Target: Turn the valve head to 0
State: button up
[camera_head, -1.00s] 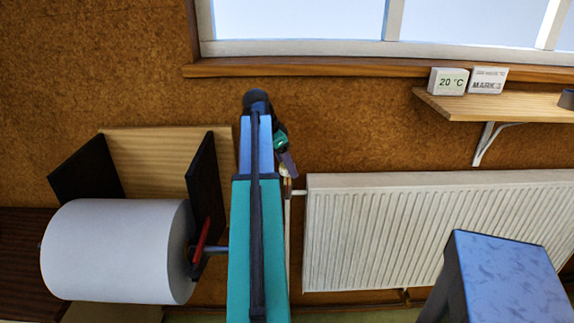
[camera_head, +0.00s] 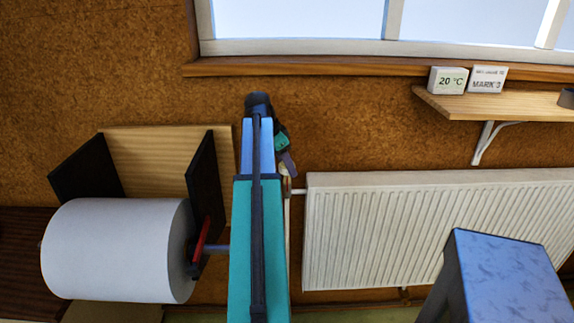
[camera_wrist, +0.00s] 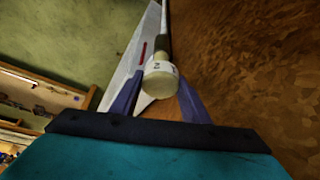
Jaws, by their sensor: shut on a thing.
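The valve head (camera_wrist: 160,82) is a short cream cylinder with dark markings on a white band, of which one figure shows but is too small to read surely. In the wrist view it sits between the two blue fingers of my gripper (camera_wrist: 158,92), which is shut on it. In the head view my gripper (camera_head: 287,163) is at the left end of the white radiator (camera_head: 430,225), by the pipe, and my arm hides most of the valve head. A red mark (camera_wrist: 143,52) shows beyond the head in the wrist view.
A large white roll (camera_head: 115,250) on a wooden holder with dark side plates stands left of my arm. A wooden shelf (camera_head: 510,106) carries a display reading 20 °C (camera_head: 447,81) and a MARK 3 card (camera_head: 487,80). A blue-topped stool (camera_head: 505,275) stands at front right.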

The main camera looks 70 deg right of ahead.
jog(key=n+t+p, duration=0.1)
jog(key=n, duration=0.2)
jog(key=shift+r+h, duration=0.1)
jog(key=shift+h, duration=0.3)
jog(key=n+p, duration=0.1)
jog(key=n, duration=0.1)
jog(key=n+t, duration=0.1)
jog(key=n, duration=0.1)
jog(key=shift+n+t+p, duration=0.3)
jog(key=shift+p, duration=0.05)
jog(key=n+t+p, duration=0.1)
jog(key=n, duration=0.2)
jog(key=shift+d+n+t, duration=0.1)
jog(key=shift+n+t, duration=0.2)
jog(key=shift+n, duration=0.1)
jog(key=n+t+p, duration=0.1)
jog(key=n, duration=0.3)
jog(key=shift+y, duration=0.3)
jog(key=n+t+y, duration=0.1)
jog(key=n, duration=0.2)
jog(key=n+y, duration=0.1)
jog(key=n, duration=0.2)
jog(key=shift+w+d+t, duration=0.1)
jog(key=shift+d+t, duration=0.05)
jog(key=shift+t, duration=0.25)
jog(key=n+y, duration=0.1)
jog(key=n, duration=0.2)
jog(key=shift+n, duration=0.4)
jog(key=shift+n+y, duration=0.6)
jog(key=shift+n, duration=0.6)
